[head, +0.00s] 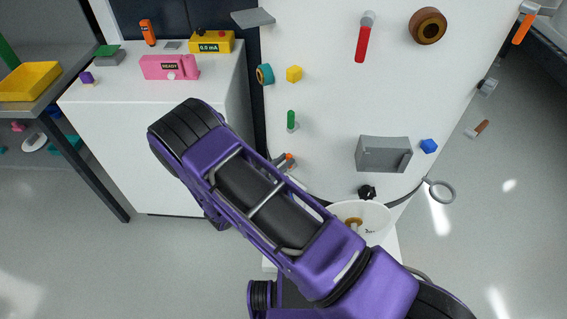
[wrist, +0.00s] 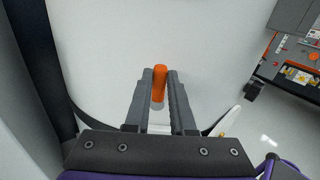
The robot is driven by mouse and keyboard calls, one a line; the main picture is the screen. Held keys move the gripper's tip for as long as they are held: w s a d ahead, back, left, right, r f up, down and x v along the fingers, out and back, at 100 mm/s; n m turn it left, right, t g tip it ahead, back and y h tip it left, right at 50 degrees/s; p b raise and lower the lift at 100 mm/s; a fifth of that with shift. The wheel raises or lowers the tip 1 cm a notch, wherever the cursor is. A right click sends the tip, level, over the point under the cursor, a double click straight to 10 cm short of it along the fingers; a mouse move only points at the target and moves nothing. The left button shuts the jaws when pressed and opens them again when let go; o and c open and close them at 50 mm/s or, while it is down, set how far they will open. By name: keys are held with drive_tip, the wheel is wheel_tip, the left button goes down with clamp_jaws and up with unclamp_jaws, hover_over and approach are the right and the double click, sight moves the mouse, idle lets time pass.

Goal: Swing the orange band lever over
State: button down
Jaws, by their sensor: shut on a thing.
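The orange band lever (wrist: 159,84) stands between the two grey fingers of my gripper (wrist: 160,82) in the wrist view, against the white tank wall. The fingers are shut on it, and its rounded orange tip sticks up slightly past them. In the head view only the orange tip of the lever (head: 289,156) shows, beside the end of my gripper (head: 283,161). My purple arm hides most of the gripper and the lever's base there.
A white cabinet (head: 160,120) is at left.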

drive_tip(key=n, duration=0.1)
drive_tip(key=a+n+b, duration=0.1)
drive_tip(key=n, duration=0.1)
drive_tip(key=shift+w+f, duration=0.2)
drive_tip(key=shift+w, duration=0.2)
drive_tip(key=n, duration=0.2)
drive_tip(key=w+a+n+b, duration=0.1)
drive_tip(key=shift+f+n, duration=0.3)
drive_tip(key=shift+f, duration=0.05)
drive_tip(key=n, duration=0.1)
drive_tip(key=f+n, duration=0.1)
drive_tip(key=n, duration=0.1)
drive_tip(key=a+n+b, duration=0.1)
drive_tip(key=shift+w+f, duration=0.15)
drive_tip(key=shift+w, duration=0.2)
drive_tip(key=shift+w+a+f+n+b, duration=0.1)
drive_tip(key=shift+f+n+b, duration=0.15)
drive_tip(key=shift+n, duration=0.75)
drive_tip(key=shift+w+a+f+n+b, duration=0.1)
drive_tip(key=shift+f+n, duration=0.25)
drive_tip(key=shift+n, duration=0.65)
drive_tip(key=c, duration=0.8)
unclamp_jaws()
drive_tip(key=shift+o, duration=0.2)
drive_tip(key=v, duration=1.7)
drive_tip(key=shift+s, duration=0.2)
